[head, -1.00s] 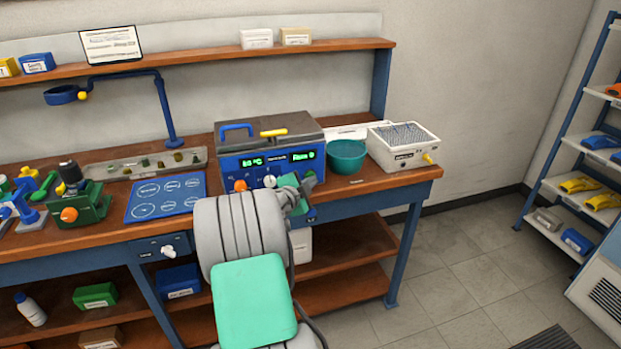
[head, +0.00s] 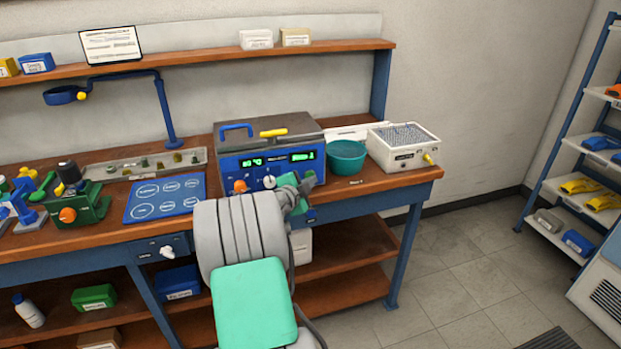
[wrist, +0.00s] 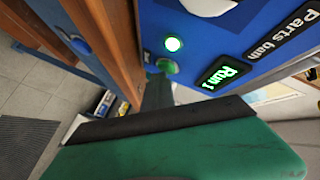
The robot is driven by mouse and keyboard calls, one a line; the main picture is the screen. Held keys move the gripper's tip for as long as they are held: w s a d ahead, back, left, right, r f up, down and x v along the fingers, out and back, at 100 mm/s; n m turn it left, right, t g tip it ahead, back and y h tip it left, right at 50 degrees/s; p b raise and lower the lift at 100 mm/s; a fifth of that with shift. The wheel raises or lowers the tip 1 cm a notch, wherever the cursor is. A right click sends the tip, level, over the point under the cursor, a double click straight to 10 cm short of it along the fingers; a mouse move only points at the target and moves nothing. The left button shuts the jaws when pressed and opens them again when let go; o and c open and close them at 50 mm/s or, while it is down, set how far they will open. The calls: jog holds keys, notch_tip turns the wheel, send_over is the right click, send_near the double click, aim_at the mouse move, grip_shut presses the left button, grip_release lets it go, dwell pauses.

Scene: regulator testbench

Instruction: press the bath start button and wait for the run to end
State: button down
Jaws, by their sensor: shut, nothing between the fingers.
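The parts bath (head: 285,165) is a blue-fronted unit with a grey lid on the bench. Its right green display reads "Run 1" in the wrist view (wrist: 225,77). A green lamp (wrist: 173,44) on the panel is lit. Just below the lamp is a green round button (wrist: 167,66). My gripper (head: 306,183) is at the lower right of the bath front, shut and empty. In the wrist view its narrow tip (wrist: 157,92) reaches up to the button; I cannot tell whether they touch. The head view hides the button behind my gripper.
A teal bowl (head: 347,157) and a white box with a grey, textured top (head: 403,146) stand right of the bath. A blue mat with marked circles (head: 165,198) and a green fixture (head: 80,205) are on the left.

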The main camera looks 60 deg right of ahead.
jog(key=shift+s+a+b, duration=0.3)
jog(key=shift+s+a, duration=0.2)
jog(key=shift+a, duration=0.05)
jog(key=s+a+b, duration=0.1)
jog(key=s+a, duration=0.2)
jog(key=shift+s+a, duration=0.25)
jog(key=shift+s, duration=0.05)
jog(key=shift+w, duration=0.1)
dwell(0.6)
